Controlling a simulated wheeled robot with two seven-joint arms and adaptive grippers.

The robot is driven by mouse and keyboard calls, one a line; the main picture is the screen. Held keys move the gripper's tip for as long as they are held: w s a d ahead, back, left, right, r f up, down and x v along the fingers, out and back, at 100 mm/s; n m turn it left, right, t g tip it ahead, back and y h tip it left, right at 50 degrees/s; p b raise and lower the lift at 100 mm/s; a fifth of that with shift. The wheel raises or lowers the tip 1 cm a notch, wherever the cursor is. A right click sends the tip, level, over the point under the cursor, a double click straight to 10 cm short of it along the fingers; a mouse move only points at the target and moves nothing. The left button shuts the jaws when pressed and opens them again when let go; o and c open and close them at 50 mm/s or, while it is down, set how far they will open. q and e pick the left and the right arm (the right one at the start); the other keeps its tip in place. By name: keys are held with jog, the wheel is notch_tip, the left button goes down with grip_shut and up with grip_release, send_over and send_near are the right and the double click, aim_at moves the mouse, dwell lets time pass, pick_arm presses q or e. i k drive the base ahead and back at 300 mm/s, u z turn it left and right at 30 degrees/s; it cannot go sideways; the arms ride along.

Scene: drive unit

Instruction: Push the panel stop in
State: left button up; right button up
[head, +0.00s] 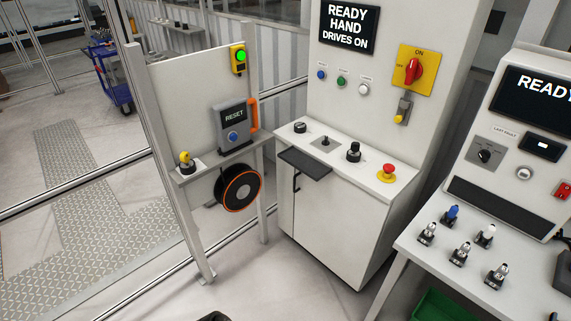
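The panel stop (388,171) is a red mushroom button on a yellow base. It sits at the right end of the light cabinet's sloped control ledge. From this angle I cannot tell whether it is pushed in or out. Neither of my grippers shows in the head view, and nothing touches the button.
The cabinet's screen (347,25) reads READY HAND DRIVES ON. A red rotary switch (413,70) is on its face; black knobs (353,151) share the ledge. A RESET box (234,127) stands left, a console bench (430,258) right. Floor in front looks clear.

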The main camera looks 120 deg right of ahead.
aim_at(388, 169)
jog(key=z, duration=4.45)
jog(key=i, duration=0.6)
jog(key=u, duration=0.1)
